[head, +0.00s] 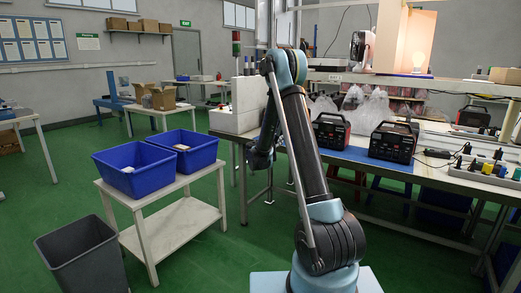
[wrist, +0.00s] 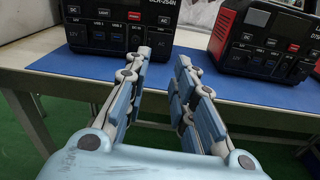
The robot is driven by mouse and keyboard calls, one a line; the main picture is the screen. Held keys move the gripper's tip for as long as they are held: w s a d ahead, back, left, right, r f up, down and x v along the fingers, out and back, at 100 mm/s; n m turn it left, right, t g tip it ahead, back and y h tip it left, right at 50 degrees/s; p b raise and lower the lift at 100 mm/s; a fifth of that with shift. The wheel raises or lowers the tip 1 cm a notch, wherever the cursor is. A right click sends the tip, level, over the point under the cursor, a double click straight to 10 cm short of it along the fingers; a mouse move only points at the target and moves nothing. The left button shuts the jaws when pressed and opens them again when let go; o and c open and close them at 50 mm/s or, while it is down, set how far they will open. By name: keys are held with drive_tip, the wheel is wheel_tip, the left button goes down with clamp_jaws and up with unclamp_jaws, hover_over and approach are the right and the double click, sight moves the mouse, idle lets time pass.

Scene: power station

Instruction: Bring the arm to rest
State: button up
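My arm is raised and bent in the head view, with its elbow high and its end hanging down near the front edge of the workbench (head: 352,158). My gripper (wrist: 164,66) shows in the wrist view with its two fingers apart and nothing between them. It points toward the blue mat (wrist: 80,68) on the bench. Two red-and-black power stations stand on that mat, a left one (head: 331,131) and a right one (head: 393,142). They also show in the wrist view, the left one (wrist: 103,25) beyond the fingers and the right one (wrist: 265,38). In the head view the fingers are hidden.
Two blue bins, one (head: 128,181) in front of the other (head: 203,147), stand on a white cart (head: 160,232) at left. A grey waste bin (head: 82,262) stands beside it. A white box (head: 222,120) is at the bench's left end. Green floor is open further left.

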drive_tip(key=s+d+r+m+g+y, duration=0.1)
drive_tip(key=s+d+r+m+g, duration=0.25)
drive_tip(key=s, duration=0.55)
drive_tip(key=s+d+r+m+g, duration=0.1)
drive_tip(key=s+d+m+g, duration=0.1)
drive_tip(key=s+d+m, duration=0.45)
drive_tip(key=s+d+r+m+g+y, duration=0.15)
drive_tip(key=s+m, duration=0.35)
drive_tip(key=s, duration=0.7)
drive_tip(key=s+a+f+m+g+y, duration=0.2)
drive_tip(key=s+f+m, duration=0.1)
drive_tip(key=s, duration=0.8)
drive_tip(key=s+a+f+m+g+y, duration=0.1)
drive_tip(key=s+f+m, duration=0.3)
drive_tip(key=s, duration=0.8)
drive_tip(key=s+a+f+m+g+y, duration=0.2)
drive_tip(key=s+m, duration=0.4)
drive_tip(key=s, duration=0.6)
wheel_tip(320, 180, down, 2)
drive_tip(key=shift+a+f+g+y, duration=0.25)
drive_tip(key=shift+a+g+y, duration=0.05)
drive_tip(key=shift+a+y, duration=0.7)
drive_tip(key=shift+d, duration=0.1)
